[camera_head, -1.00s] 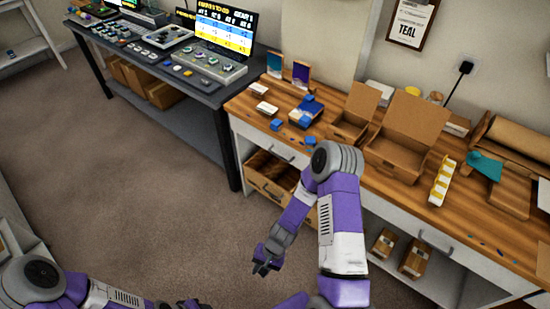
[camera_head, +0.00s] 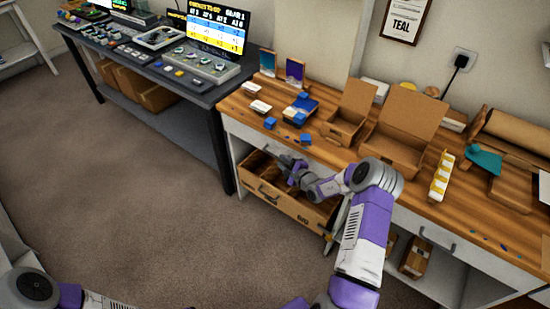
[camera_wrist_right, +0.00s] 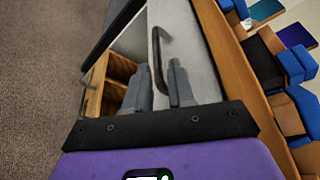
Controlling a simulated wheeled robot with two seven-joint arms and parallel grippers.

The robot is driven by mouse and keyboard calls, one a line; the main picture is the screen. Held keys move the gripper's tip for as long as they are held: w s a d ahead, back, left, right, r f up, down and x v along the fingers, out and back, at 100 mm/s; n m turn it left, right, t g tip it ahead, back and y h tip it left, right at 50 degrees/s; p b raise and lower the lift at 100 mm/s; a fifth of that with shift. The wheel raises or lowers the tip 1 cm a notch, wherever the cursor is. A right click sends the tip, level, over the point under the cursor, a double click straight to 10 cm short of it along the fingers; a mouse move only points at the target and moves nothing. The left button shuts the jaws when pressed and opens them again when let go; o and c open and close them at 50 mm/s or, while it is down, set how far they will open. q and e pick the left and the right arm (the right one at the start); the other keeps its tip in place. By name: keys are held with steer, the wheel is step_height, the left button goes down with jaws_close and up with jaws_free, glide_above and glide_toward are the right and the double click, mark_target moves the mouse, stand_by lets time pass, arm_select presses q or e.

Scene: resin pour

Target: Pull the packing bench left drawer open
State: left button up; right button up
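The packing bench (camera_head: 352,158) has a wooden top and a white front. Its left drawer (camera_head: 243,129) looks shut, with its white front in line with the bench. In the right wrist view, the drawer front (camera_wrist_right: 192,45) carries a dark bar handle (camera_wrist_right: 157,55). My right gripper (camera_head: 284,162) is at this drawer front and hides most of the handle in the head view. In the wrist view, my right gripper (camera_wrist_right: 159,70) is open, with its fingers on either side of the handle's near end. I cannot tell whether they touch it. My left gripper is out of view.
A wooden crate (camera_head: 290,203) sits below the left drawer. Small boxes, blue pieces and an open carton (camera_head: 392,152) stand on the bench top. A dark console table (camera_head: 150,65) is at the left. The floor in front is clear.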

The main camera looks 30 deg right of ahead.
mark_target(276, 157)
steer(key=b+x, duration=0.1)
steer(key=x, duration=0.4)
steer(key=shift+a+f+b, duration=0.1)
steer(key=shift+f+b, duration=0.1)
steer(key=shift+b, duration=0.1)
steer(key=shift+w, duration=0.4)
steer(key=shift+c, duration=0.3)
jaws_close()
